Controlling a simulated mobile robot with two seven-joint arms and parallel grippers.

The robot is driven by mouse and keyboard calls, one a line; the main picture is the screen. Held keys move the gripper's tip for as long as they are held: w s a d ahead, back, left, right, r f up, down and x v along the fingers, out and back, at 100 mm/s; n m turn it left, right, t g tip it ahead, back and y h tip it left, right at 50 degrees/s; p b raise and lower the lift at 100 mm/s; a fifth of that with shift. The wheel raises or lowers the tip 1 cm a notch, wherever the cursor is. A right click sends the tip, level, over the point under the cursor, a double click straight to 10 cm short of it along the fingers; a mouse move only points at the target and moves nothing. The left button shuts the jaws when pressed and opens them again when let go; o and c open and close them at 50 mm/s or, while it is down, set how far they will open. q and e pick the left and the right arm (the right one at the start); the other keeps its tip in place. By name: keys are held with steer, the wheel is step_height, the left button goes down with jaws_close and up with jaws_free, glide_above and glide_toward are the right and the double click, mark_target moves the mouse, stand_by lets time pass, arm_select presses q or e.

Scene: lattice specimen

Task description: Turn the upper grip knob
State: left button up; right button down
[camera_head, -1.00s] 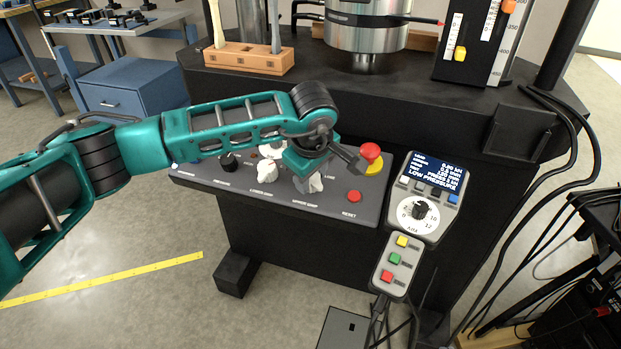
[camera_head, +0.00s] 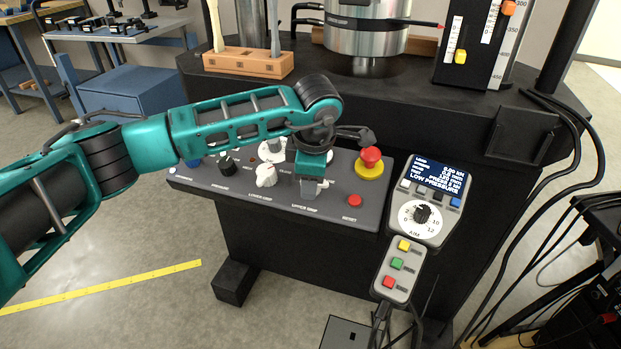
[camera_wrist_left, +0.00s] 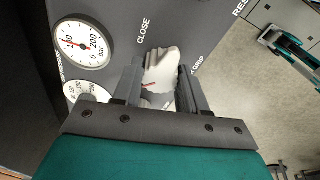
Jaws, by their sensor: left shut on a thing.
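The upper grip knob (camera_wrist_left: 161,78) is white with a red mark and sits on the dark control panel. In the left wrist view it lies between the two fingers of my left gripper (camera_wrist_left: 160,88), which is shut on it. In the head view my left gripper (camera_head: 312,188) points down at the panel above the label "UPPER GRIP". It mostly hides the knob there. The white lower grip knob (camera_head: 266,176) stands to the left on the same panel (camera_head: 240,193). My right gripper is not in view.
A red emergency button (camera_head: 370,160) on a yellow base and a red reset button (camera_head: 354,200) are right of the gripper. A pendant (camera_head: 398,262) with coloured buttons hangs below the display unit (camera_head: 436,178). Pressure gauges (camera_wrist_left: 82,44) lie beside the knob.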

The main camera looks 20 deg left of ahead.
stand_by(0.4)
arm_select(q)
steer(key=o, duration=1.1)
steer(key=shift+c, duration=0.2)
steer(key=shift+r, duration=0.1)
steer(key=p+v, duration=0.1)
steer(key=v, duration=1.1)
steer(key=shift+s+r+p, duration=0.15)
steer(key=shift+r+p, duration=0.2)
steer(key=shift+d, duration=0.1)
